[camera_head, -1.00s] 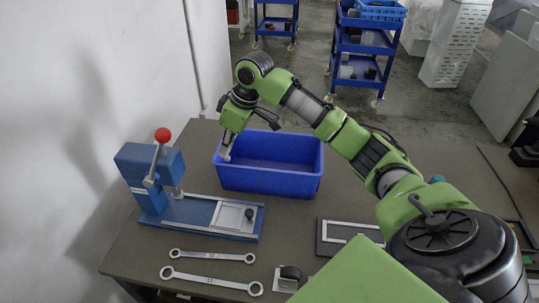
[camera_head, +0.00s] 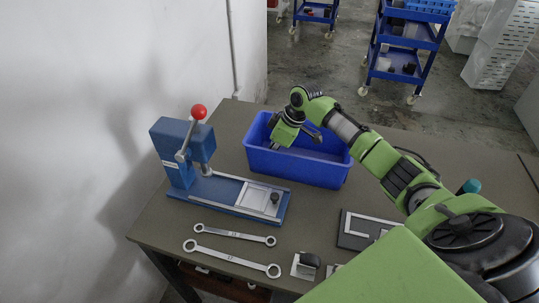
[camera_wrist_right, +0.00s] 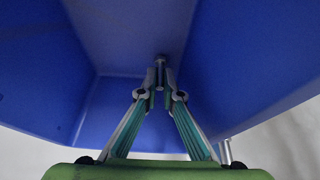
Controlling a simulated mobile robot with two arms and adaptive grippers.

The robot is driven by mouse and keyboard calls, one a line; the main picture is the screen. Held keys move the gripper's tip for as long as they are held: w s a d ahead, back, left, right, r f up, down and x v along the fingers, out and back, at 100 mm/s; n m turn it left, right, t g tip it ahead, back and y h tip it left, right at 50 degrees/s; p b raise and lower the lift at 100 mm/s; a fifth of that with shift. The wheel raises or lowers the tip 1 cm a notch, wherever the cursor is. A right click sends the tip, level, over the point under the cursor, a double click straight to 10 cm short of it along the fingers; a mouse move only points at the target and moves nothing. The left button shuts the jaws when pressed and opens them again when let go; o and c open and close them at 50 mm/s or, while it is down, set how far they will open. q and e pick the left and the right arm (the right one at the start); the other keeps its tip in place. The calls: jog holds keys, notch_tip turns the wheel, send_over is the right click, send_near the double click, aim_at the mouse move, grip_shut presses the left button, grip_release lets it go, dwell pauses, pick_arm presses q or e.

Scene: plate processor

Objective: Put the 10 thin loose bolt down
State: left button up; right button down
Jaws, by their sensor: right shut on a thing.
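My right gripper (camera_head: 273,147) points down inside the blue bin (camera_head: 300,167), near its left end. In the right wrist view, its two fingers (camera_wrist_right: 160,92) come together on a thin grey bolt (camera_wrist_right: 160,62), whose small head shows between the fingertips. The bin's blue walls (camera_wrist_right: 230,60) surround the fingers in that view. Whether the bolt touches the bin floor cannot be told. In the head view the bolt is hidden by the gripper and the bin wall. My left gripper is not in view.
A blue press (camera_head: 180,155) with a red-knobbed lever stands left of the bin. Two wrenches (camera_head: 235,234) (camera_head: 230,258) and a small block (camera_head: 305,265) lie toward the front edge. A dark framed plate (camera_head: 362,232) lies right of them. Blue trolleys (camera_head: 405,50) stand behind the table.

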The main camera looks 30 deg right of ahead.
jog(key=shift+f, duration=0.3)
jog(key=shift+f, duration=0.1)
jog(key=c, duration=2.5)
grip_release()
jog(key=v, duration=1.2)
jog(key=shift+b, duration=0.3)
